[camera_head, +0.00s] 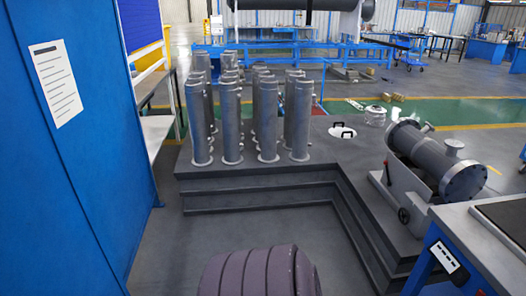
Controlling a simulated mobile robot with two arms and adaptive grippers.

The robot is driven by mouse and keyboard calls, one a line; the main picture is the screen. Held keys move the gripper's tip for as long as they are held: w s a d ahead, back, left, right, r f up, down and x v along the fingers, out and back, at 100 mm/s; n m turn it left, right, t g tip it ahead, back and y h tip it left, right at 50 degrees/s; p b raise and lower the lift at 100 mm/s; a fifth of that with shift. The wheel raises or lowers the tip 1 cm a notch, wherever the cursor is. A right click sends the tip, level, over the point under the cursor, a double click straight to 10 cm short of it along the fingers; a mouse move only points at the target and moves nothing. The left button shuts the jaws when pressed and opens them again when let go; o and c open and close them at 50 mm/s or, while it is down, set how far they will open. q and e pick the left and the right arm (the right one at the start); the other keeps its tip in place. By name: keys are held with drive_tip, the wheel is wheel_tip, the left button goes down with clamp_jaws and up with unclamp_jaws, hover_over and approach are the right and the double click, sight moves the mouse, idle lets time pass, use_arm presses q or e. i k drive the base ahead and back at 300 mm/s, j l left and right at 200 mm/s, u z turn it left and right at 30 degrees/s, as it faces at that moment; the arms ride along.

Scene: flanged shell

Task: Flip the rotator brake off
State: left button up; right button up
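A grey flanged shell (425,157) lies on its side on the rotator (398,193) at the right. The shell has a wide round flange at its near right end and short flanged stubs on top. The rotator is a light grey cradle on the dark platform. A small dark round part (404,215) sits low on the rotator's near side. A thin dark reddish part (388,173) stands near the rotator's left end. I cannot tell which part is the brake, or its position. Neither of my grippers is in view.
The dark stepped platform (262,173) carries several upright grey flanged cylinders (268,118). A blue cabinet (75,150) with a paper sheet fills the left. A blue-framed workbench (480,235) stands at the near right, close to the rotator. Grey floor is open before the platform.

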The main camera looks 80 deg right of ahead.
sight(386, 162)
drive_tip(key=z, duration=3.75)
drive_tip(key=i+j+z, duration=0.1)
drive_tip(key=i+j, duration=0.25)
drive_tip(key=i+j+z, duration=0.1)
drive_tip(key=i+j, duration=0.25)
drive_tip(key=i+j+z, duration=0.1)
drive_tip(key=i+j, duration=0.75)
drive_tip(key=i+j+z, duration=0.15)
drive_tip(key=i+j, duration=0.25)
drive_tip(key=i+j+z, duration=0.1)
drive_tip(key=i+j, duration=0.25)
drive_tip(key=j, duration=0.15)
drive_tip(key=i+j+z, duration=0.1)
drive_tip(key=i+j, duration=0.25)
drive_tip(key=j, duration=0.15)
drive_tip(key=i+j+z, duration=0.1)
drive_tip(key=i+j, duration=0.2)
drive_tip(key=j, duration=0.25)
